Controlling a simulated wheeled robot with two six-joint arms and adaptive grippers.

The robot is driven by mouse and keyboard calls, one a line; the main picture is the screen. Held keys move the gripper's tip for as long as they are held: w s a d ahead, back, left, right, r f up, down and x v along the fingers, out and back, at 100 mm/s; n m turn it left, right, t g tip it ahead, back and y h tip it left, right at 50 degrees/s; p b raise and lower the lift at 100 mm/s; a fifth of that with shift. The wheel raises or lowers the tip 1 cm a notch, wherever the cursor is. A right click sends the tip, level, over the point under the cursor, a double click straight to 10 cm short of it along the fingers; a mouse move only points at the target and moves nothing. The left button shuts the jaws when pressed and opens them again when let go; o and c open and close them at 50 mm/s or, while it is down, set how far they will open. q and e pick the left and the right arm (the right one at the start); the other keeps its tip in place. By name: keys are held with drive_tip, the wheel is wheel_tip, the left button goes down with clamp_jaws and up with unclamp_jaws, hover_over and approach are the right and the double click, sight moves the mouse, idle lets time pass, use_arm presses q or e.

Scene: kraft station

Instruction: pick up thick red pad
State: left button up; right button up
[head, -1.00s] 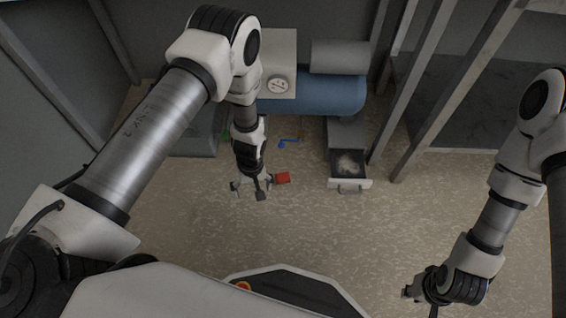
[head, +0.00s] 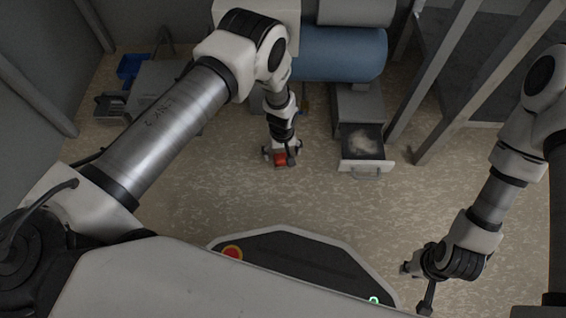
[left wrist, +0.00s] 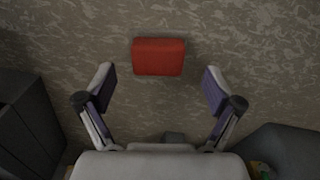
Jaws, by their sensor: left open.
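The thick red pad (head: 281,159) lies on the speckled floor, partly hidden by my left gripper (head: 283,154) in the head view. In the left wrist view the pad (left wrist: 159,57) is a red block centred ahead of the fingertips. My left gripper (left wrist: 159,82) is open and empty, with one finger to each side of the pad's line; the pad is just beyond the tips.
An open drawer (head: 365,163) with pale contents juts out right of the pad, under a blue tank (head: 340,55). A blue bin (head: 131,66) stands at the back left. Grey posts rise at right. The floor in front of the pad is clear.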

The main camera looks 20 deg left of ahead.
sight(283, 158)
use_arm(q)
wheel_tip(283, 158, down, 4)
drive_tip(key=shift+d+r+b, duration=0.1)
drive_tip(key=shift+d+b, duration=0.05)
drive_tip(key=shift+b, duration=0.65)
drive_tip(key=shift+r, duration=0.15)
use_arm(e)
drive_tip(key=f, duration=0.2)
drive_tip(key=shift+w+f, duration=0.2)
drive_tip(key=shift+f, duration=0.2)
use_arm(q)
drive_tip(key=c, duration=1.2)
drive_tip(key=shift+c, duration=0.2)
